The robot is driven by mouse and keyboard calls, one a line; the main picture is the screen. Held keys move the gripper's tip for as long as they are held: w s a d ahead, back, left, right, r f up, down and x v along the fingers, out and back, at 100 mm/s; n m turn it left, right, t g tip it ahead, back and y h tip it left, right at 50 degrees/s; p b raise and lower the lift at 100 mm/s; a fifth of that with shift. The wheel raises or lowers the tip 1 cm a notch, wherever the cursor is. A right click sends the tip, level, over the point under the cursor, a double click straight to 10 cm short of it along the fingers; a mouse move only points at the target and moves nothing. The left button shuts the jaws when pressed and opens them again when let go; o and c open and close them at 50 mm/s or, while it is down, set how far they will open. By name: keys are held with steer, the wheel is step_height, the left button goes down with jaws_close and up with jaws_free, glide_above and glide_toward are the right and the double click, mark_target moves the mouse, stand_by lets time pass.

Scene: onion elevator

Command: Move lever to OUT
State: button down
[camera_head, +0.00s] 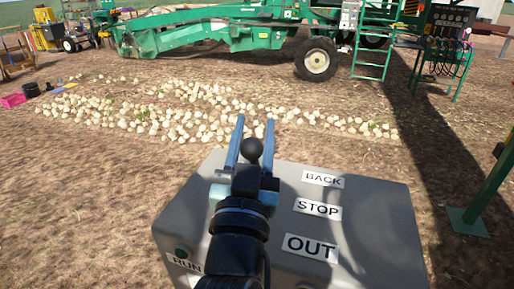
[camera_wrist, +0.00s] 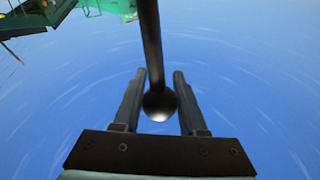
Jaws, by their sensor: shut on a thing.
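A grey control box (camera_head: 372,215) stands in front of me with white labels: BACK (camera_head: 322,179), STOP (camera_head: 318,209) and OUT (camera_head: 311,247) from far to near. The lever's black ball knob (camera_head: 251,149) shows between the two blue fingers of my gripper (camera_head: 252,128), on the far side of the box near the BACK label. In the wrist view the dark lever rod (camera_wrist: 150,40) and its round knob (camera_wrist: 159,104) lie between the fingers. My gripper is shut on the lever. The lever's base and slot are hidden behind my gripper and arm.
A RUN label (camera_head: 183,263) and a green button (camera_head: 182,253) are at the box's near left. Pale onions (camera_head: 170,115) lie on the dirt beyond. A green machine (camera_head: 200,35) stands behind, and a green post (camera_head: 490,185) stands at the right.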

steer(key=shift+s+a+f, duration=0.1)
steer(key=shift+s+a, duration=0.05)
steer(key=shift+s, duration=0.25)
steer(key=shift+s+a+f, duration=0.1)
steer(key=shift+s+a, duration=0.05)
steer(key=shift+s, duration=0.25)
steer(key=shift+c, duration=2.3)
jaws_free()
steer(key=shift+r, duration=0.1)
steer(key=shift+s+f+b, duration=0.3)
steer(key=shift+s+b, duration=0.1)
steer(key=shift+b, duration=0.05)
steer(key=v, duration=1.2)
